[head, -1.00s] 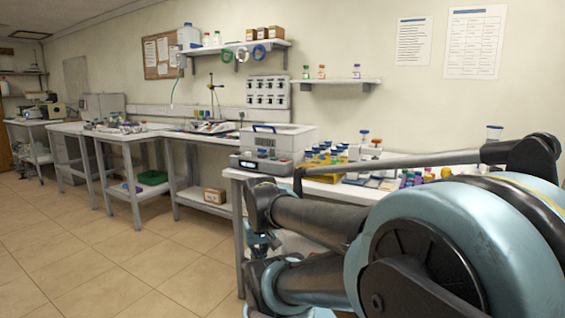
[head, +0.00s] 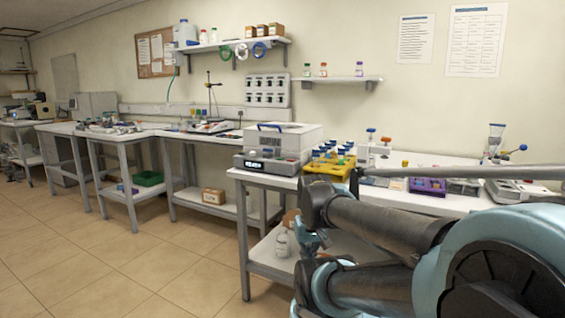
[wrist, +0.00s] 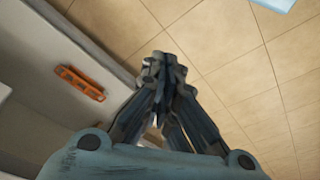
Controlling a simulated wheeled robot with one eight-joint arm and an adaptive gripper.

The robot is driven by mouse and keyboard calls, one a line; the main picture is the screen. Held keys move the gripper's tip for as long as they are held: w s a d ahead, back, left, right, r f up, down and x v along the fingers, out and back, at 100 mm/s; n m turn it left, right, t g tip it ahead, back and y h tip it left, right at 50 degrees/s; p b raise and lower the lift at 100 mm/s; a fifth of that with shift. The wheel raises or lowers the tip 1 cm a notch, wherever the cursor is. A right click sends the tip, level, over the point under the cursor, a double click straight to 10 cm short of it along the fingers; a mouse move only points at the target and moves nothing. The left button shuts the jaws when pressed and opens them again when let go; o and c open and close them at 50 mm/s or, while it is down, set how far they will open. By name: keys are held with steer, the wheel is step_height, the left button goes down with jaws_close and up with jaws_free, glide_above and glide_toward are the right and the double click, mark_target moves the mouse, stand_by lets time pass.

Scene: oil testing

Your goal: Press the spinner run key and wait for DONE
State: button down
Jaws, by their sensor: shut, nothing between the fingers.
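My gripper (wrist: 164,68) is shut and empty in the wrist view, its dark fingertips together over the tiled floor beside a bench edge. In the head view my gripper (head: 308,243) is partly hidden by my arm, low in front of the near bench. A grey-and-white boxy device (head: 280,148) with a blue handle on top and a small lit display on its front stands on the left end of that bench. I cannot tell whether it is the spinner. Its display text is too small to read, and no run key can be made out. My gripper is apart from it.
The near bench (head: 258,177) also holds a yellow rack (head: 325,169) of blue-capped vials and a purple rack (head: 428,186). A bottle (head: 282,243) stands on its lower shelf. An orange bar-shaped thing (wrist: 80,83) shows in the wrist view. The floor (head: 130,265) at left is clear.

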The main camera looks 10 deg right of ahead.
steer(key=w+r+m+t, duration=0.2)
steer(key=w+r, duration=0.8)
steer(key=w, duration=0.8)
steer(key=w+r+m+t, duration=0.2)
steer(key=w+r+m, duration=0.2)
steer(key=w+r, duration=0.6)
steer(key=w+d+r+m+t, duration=0.1)
steer(key=w+r+m+t, duration=0.2)
steer(key=w+r, duration=0.7)
steer(key=w, duration=1.7)
steer(key=shift+w, duration=0.35)
steer(key=shift+f, duration=0.15)
steer(key=shift+f, duration=4.25)
steer(key=shift+f, duration=0.15)
steer(key=shift+s+f, duration=0.1)
steer(key=shift+f, duration=0.1)
